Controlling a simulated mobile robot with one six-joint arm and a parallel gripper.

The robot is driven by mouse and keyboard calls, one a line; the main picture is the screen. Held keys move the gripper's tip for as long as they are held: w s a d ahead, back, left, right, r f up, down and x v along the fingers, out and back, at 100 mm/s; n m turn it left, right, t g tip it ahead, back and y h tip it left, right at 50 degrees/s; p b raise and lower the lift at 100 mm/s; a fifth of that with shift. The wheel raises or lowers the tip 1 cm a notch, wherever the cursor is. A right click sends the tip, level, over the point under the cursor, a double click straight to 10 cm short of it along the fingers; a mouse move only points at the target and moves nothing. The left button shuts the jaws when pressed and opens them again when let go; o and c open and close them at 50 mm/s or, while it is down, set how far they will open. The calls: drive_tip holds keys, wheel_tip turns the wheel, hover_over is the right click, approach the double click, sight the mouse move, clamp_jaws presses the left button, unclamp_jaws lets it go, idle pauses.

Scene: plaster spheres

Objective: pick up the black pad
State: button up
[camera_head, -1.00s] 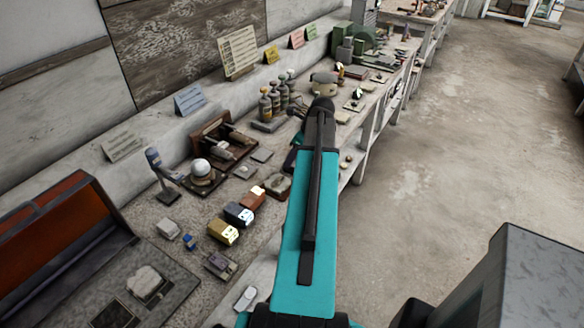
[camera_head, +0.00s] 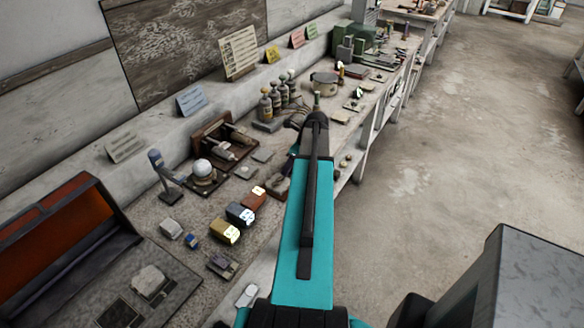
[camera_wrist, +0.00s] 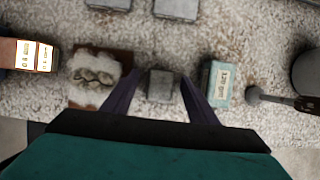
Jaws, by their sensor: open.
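A small dark grey, nearly black square pad (camera_wrist: 160,86) lies on the speckled bench top in the wrist view. I take it for the black pad. My gripper (camera_wrist: 158,92) is open, with one dark finger on each side of the pad; the picture does not show whether they touch it. Nothing is held. In the head view my teal arm covers the pad and most of the gripper.
Left of the pad are a brown plate with a pale plaster piece (camera_wrist: 95,78) and an orange-brown box (camera_wrist: 25,55). A teal box (camera_wrist: 217,82) stands close on the right. Two grey pads (camera_wrist: 110,3) (camera_wrist: 175,8) lie beyond. Bottles (camera_head: 275,100) stand farther back.

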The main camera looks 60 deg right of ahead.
drive_tip(key=shift+c, duration=0.4)
drive_tip(key=c, duration=1)
drive_tip(key=shift+r, duration=0.15)
drive_tip(key=shift+c, duration=0.2)
drive_tip(key=shift+r+b, duration=0.9)
drive_tip(key=shift+r, duration=0.45)
drive_tip(key=s+a+r+b, duration=0.1)
drive_tip(key=s+b, duration=0.3)
drive_tip(key=s, duration=1.2)
drive_tip(key=shift+r+b, duration=0.3)
drive_tip(key=shift+r, duration=0.2)
drive_tip(key=shift+a, duration=0.1)
drive_tip(key=shift+o, duration=1.4)
drive_tip(key=shift+c, duration=0.9)
drive_tip(key=shift+f+b, duration=0.55)
